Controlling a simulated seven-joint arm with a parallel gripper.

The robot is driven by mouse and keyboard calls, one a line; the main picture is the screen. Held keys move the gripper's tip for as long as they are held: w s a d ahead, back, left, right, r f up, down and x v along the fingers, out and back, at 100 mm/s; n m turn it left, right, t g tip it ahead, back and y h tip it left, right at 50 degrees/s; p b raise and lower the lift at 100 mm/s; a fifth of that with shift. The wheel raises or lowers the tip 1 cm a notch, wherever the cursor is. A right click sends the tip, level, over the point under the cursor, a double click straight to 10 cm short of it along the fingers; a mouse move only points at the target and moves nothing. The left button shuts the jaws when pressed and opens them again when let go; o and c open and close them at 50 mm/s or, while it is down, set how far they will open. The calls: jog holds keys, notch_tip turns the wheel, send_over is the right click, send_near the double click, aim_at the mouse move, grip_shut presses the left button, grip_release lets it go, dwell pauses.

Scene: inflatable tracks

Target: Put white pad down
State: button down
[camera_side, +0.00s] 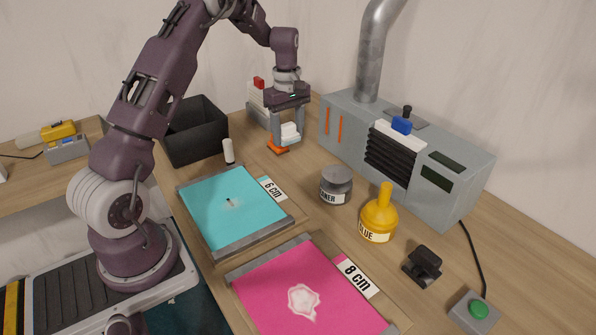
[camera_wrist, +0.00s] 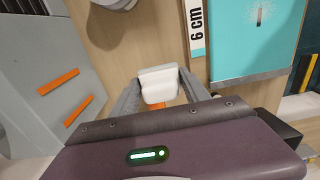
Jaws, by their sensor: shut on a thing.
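My gripper (camera_side: 286,136) is shut on the white pad (camera_side: 290,131), which sits between its two fingers at the back of the table. In the wrist view the white pad (camera_wrist: 159,84) shows between the fingertips. An orange piece (camera_side: 277,147) lies just below and left of the pad in the side view, and part of it shows under the pad in the wrist view. I cannot tell whether the pad touches it or the table.
A teal sheet (camera_side: 222,213) marked 6 cm and a pink sheet (camera_side: 290,288) marked 8 cm lie in front. A dark bin (camera_side: 196,144), grey jar (camera_side: 336,187), yellow glue bottle (camera_side: 379,214) and grey machine (camera_side: 455,176) stand around. A white cylinder (camera_side: 229,151) stands near the bin.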

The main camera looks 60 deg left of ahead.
aim_at(302, 170)
jog(key=w+f, duration=0.1)
jog(key=f, duration=0.2)
jog(key=w+d+f, duration=0.1)
jog(key=f, duration=0.2)
jog(key=w+f, duration=0.1)
jog(key=f, duration=0.2)
jog(key=shift+w+d+f, duration=0.25)
jog(key=shift+d+f, duration=0.05)
jog(key=shift+f, duration=0.35)
jog(key=shift+f, duration=0.2)
